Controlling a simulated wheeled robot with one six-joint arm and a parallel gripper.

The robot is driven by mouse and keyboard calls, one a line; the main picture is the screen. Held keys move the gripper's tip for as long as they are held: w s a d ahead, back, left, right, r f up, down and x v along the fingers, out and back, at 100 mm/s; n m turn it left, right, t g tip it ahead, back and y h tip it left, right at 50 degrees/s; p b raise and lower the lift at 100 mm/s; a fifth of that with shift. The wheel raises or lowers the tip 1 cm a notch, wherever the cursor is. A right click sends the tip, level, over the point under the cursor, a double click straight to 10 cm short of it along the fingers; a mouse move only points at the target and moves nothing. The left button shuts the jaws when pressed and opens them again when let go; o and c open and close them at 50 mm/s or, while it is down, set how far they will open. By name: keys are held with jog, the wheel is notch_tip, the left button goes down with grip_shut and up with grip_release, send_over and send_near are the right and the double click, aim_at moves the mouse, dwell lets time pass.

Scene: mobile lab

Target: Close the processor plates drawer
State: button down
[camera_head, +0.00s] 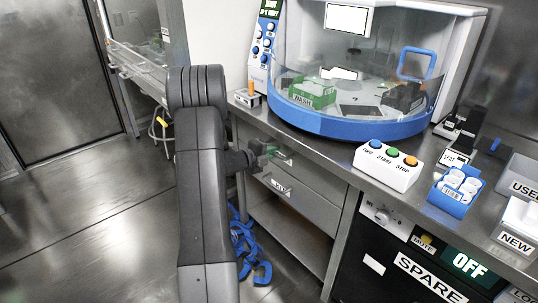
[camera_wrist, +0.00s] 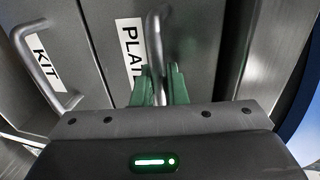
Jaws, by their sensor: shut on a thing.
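The plates drawer front (camera_wrist: 195,35) carries a white label whose visible letters read "PLAT"; the rest is hidden. Its bent metal handle (camera_wrist: 154,40) runs down between the green fingers of my gripper (camera_wrist: 160,85). My gripper is shut on this handle. In the head view my gripper (camera_head: 262,156) is at the upper drawer under the counter, and my arm and gripper hide part of that front. I cannot tell from these views how far the drawer stands out from the cabinet.
A drawer labelled KIT (camera_wrist: 40,58), with its own handle (camera_wrist: 50,75), is beside the plates drawer in the wrist view. The counter (camera_head: 335,160) above bears a blue-based machine (camera_head: 350,122) and a button box (camera_head: 388,166). Blue pieces (camera_head: 250,255) lie on the floor below.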

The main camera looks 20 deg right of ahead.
jog(key=shift+w+d+r, duration=0.1)
jog(key=shift+d, duration=0.05)
jog(key=c, duration=1.5)
grip_release()
jog(key=shift+d, duration=0.2)
jog(key=shift+a, duration=0.15)
jog(key=p+v, duration=0.1)
jog(key=v, duration=1.2)
jog(key=shift+a, duration=0.35)
jog(key=shift+d, duration=0.1)
jog(key=b+x, duration=0.1)
jog(key=x, duration=1.2)
jog(key=shift+d, duration=0.25)
jog(key=shift+a, duration=0.1)
